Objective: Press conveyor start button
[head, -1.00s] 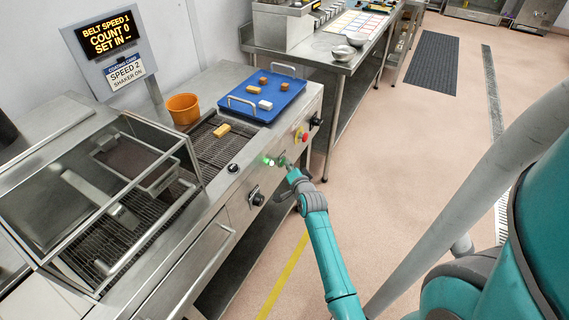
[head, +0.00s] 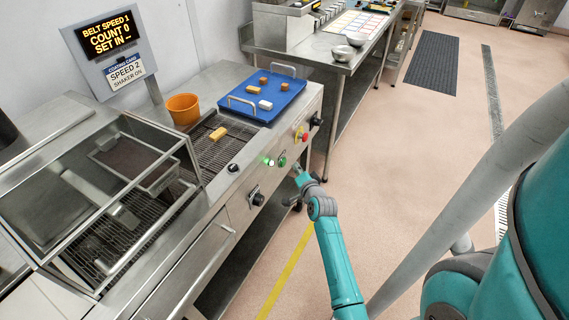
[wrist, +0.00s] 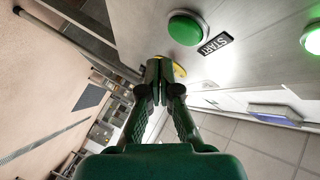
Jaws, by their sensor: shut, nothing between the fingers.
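The green start button (head: 282,161) is on the front panel of the conveyor machine. In the wrist view the button (wrist: 186,27) is large and round, beside a black START label (wrist: 215,44). A lit green lamp (head: 268,161) is left of the button; its glowing edge (wrist: 313,38) shows at the right of the wrist view. My gripper (head: 297,169) is in front of the panel, to the right of and slightly below the button, apart from it. In the wrist view my gripper's fingers (wrist: 160,68) are shut and empty.
A red button (head: 305,137) on a yellow plate and a black knob (head: 316,121) are further right on the panel. A blue tray (head: 268,101) with several small pieces is on top. The display (head: 107,34) reads BELT SPEED 1, COUNT 0.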

